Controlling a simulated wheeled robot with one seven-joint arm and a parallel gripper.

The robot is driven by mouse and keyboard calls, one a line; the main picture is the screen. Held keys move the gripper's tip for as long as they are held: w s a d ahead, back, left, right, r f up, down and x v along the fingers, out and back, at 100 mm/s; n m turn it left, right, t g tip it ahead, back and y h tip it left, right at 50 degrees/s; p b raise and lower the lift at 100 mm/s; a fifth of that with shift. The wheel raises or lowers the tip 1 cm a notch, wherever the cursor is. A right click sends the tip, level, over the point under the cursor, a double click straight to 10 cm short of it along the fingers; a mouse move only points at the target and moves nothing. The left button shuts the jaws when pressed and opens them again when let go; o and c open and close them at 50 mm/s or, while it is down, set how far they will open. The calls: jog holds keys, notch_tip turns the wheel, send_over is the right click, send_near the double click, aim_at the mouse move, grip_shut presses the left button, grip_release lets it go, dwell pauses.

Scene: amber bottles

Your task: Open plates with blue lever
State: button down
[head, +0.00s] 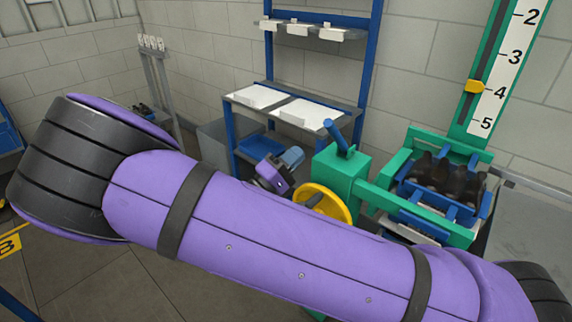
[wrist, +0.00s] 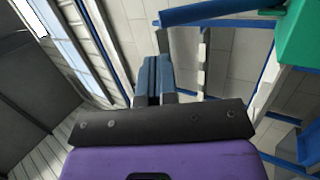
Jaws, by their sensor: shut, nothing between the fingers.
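The blue lever (head: 335,134) sticks up at a slant from the top of a green housing (head: 342,172) in the head view. In the wrist view a blue bar (wrist: 215,14), seemingly this lever, runs across the top towards the green housing (wrist: 302,38). Blue plates (head: 455,213) sit around several dark amber bottles (head: 447,174) in the green frame at right. My gripper (head: 292,157) is just left of the housing, apart from the lever. Its blue-grey fingers are together and empty in the wrist view (wrist: 152,80).
A yellow handwheel (head: 322,204) is on the housing's front, partly hidden by my purple arm. A green column with a numbered scale (head: 503,70) rises behind the bottles. A blue rack with grey shelves (head: 285,108) stands behind, against the block wall.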

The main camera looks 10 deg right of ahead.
aim_at(325, 126)
jog(key=x, duration=0.8)
jog(key=shift+d+r, duration=0.1)
jog(key=w+d+r+y, duration=0.1)
jog(key=d+r, duration=0.1)
jog(key=w+d+r+n+g+y, duration=0.1)
jog(key=w+d+r+y, duration=0.2)
jog(key=d+y, duration=0.1)
jog(key=shift+w+r, duration=0.2)
jog(key=shift+r, duration=0.2)
jog(key=w+d+r+n+g+y, duration=0.1)
jog(key=w+d+g+y, duration=0.1)
jog(key=w+d+y, duration=0.2)
jog(key=w+d, duration=0.2)
jog(key=d, duration=0.2)
jog(key=shift+r+g, duration=0.3)
jog(key=shift+d+r, duration=0.1)
jog(key=shift+d, duration=0.15)
